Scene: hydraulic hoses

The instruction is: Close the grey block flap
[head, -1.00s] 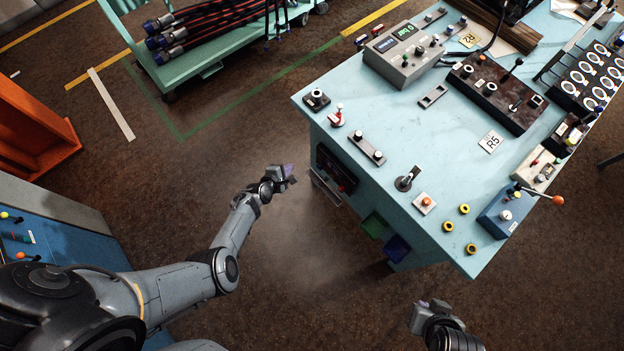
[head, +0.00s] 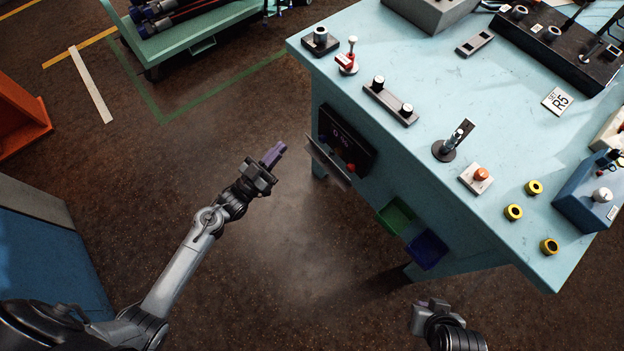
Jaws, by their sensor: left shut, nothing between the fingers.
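The grey flap (head: 328,164) stands open on the side of the light blue bench, slanting outward below a black block (head: 347,141) with dark and red parts on its face. My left gripper (head: 274,155) is shut and empty, with purple-tinted fingers. It hangs over the floor to the left of the flap, apart from it, pointing up and right. My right gripper (head: 430,305) is at the bottom of the view, below the bench's front corner. Its fingertips are too unclear to tell open from shut.
The bench top (head: 420,135) carries switches, a lever and yellow rings. Green (head: 396,215) and blue (head: 427,250) bins hang on its side, right of the flap. A green cart (head: 195,40) stands at the back. Open floor surrounds my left gripper.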

